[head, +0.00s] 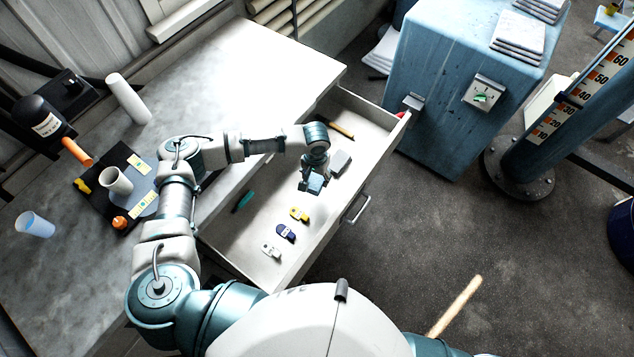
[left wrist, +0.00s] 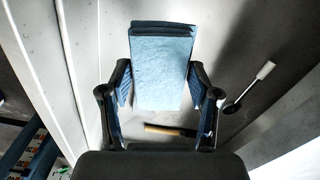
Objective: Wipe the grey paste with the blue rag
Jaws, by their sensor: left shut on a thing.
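My left gripper (head: 313,178) is over the open drawer and shut on the blue rag (head: 311,186). In the left wrist view the rag (left wrist: 162,72) is a folded light-blue rectangle between the two fingers of the gripper (left wrist: 160,88). Whether the rag touches the drawer floor I cannot tell. On the desk, a grey-blue patch (head: 150,206) on a black mat beside a pale cup may be the grey paste; it is partly hidden. My right gripper is not in view.
The open drawer (head: 262,262) holds several small items, including a yellow one (head: 299,214), and a grey block (head: 340,163). A blue cabinet (head: 440,95) stands right.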

